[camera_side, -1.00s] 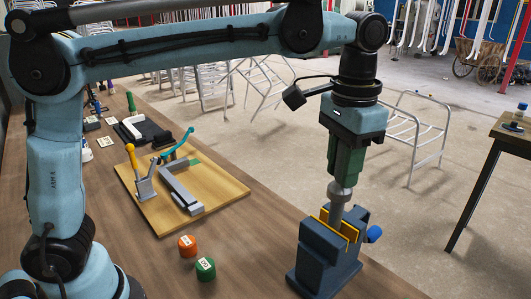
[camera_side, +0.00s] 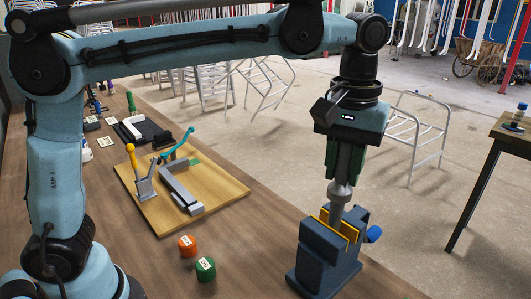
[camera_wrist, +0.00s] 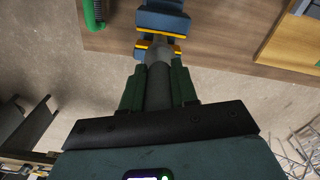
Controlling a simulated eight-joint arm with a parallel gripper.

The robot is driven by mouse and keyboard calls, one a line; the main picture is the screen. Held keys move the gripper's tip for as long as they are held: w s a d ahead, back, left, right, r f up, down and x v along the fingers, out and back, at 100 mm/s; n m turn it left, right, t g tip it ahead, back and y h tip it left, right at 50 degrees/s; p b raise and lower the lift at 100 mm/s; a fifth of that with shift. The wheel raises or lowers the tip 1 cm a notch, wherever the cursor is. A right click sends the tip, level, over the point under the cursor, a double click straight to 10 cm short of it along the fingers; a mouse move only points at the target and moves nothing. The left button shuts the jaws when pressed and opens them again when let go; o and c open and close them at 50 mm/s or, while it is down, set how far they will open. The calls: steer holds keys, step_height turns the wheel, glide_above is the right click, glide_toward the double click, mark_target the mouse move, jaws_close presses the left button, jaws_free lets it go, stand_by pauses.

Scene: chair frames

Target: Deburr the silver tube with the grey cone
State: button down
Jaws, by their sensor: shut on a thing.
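My gripper (camera_side: 344,170) points straight down over the blue vise (camera_side: 322,262), at the right end of the bench. Its green fingers are shut on the grey cone tool (camera_side: 341,190), whose wide lower part shows below them. The silver tube (camera_side: 335,214) stands upright between the vise's yellow jaws. The cone sits in line with the tube's top and appears to touch it; the exact contact is hidden. In the wrist view, the grey tool (camera_wrist: 158,88) lies between the fingers, with the vise (camera_wrist: 162,20) beyond it.
A wooden board (camera_side: 225,187) with toggle clamps lies left of the vise. Past the bench edge is open floor with chair frames (camera_side: 415,135).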

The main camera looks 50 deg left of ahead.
steer(key=m, duration=0.4)
steer(key=shift+f, duration=0.1)
steer(key=m, duration=0.4)
steer(key=shift+r, duration=3.65)
steer(key=s+a+f+n, duration=0.2)
steer(key=a+f, duration=0.4)
steer(key=a, duration=0.3)
steer(key=s+a+f+n, duration=0.2)
steer(key=a+f, duration=0.4)
steer(key=a, duration=0.3)
steer(key=shift+s+f, duration=0.4)
steer(key=shift+s, duration=0.3)
